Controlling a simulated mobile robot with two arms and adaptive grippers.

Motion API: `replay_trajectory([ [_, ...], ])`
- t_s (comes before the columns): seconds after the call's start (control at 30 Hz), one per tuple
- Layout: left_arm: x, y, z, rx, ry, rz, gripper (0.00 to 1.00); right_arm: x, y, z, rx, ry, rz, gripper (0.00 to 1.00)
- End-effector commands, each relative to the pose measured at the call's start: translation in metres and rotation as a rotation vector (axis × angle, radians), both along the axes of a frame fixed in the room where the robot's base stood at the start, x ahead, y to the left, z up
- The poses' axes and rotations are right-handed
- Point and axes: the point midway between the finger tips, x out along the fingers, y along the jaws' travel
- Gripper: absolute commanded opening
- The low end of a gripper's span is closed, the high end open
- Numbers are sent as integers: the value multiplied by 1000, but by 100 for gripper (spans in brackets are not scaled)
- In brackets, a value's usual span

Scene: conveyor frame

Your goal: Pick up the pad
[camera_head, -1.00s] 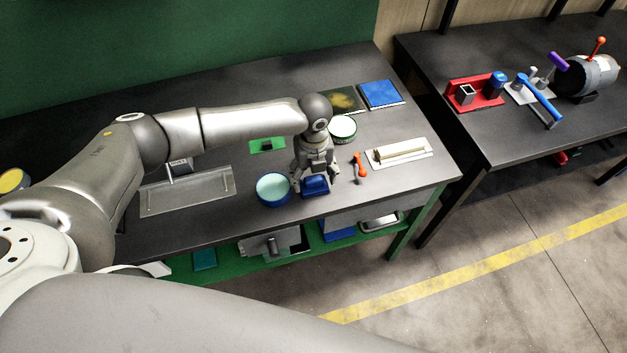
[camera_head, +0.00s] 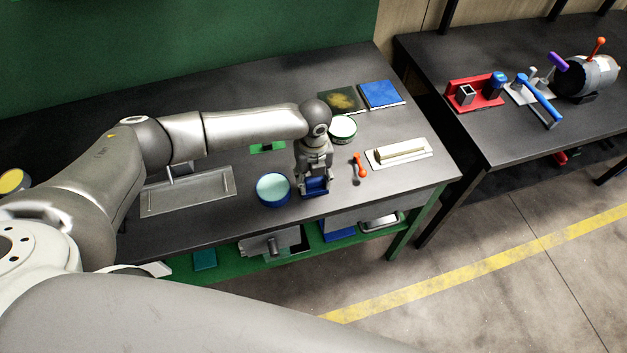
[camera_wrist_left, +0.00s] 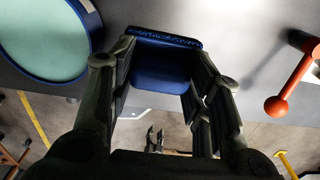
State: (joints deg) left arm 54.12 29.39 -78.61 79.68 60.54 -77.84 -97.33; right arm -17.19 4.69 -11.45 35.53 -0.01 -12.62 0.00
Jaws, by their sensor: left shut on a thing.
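The blue pad (camera_head: 316,187) is at the front edge of the dark workbench, just right of a round blue-rimmed tin. My left gripper (camera_head: 315,190) points down over it with its fingers closed on the pad's sides. In the left wrist view the pad (camera_wrist_left: 162,72) sits between the two dark fingers of the left gripper (camera_wrist_left: 163,95), a finger against each side. I cannot tell whether the pad is clear of the bench top.
The tin (camera_head: 273,189) stands close on the left. An orange-handled tool (camera_head: 360,168) lies on the right, with a white tray (camera_head: 398,153) beyond it. Behind are a white-topped can (camera_head: 342,128) and a blue board (camera_head: 381,94). A metal tray (camera_head: 188,191) lies further left.

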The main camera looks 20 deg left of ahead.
Motion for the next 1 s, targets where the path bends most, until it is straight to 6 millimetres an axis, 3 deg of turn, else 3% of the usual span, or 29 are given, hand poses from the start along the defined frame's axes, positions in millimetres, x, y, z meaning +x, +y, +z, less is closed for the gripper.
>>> replay_trajectory([
  [0.17,1,0,6,-2,-2,0,21,0,0,-4,0,0,-1,40],
  [0.33,2,0,28,-3,-7,-1,21,0,0,-17,0,0,-1,40],
  [0.6,12,-56,93,-4,-7,-5,21,0,1,-36,1,-1,-2,40],
  [0.8,21,-101,111,-3,-3,-3,21,0,1,-50,1,-1,-1,40],
  [1.0,26,-127,124,-2,-1,0,21,0,2,-57,2,-1,-1,40],
])
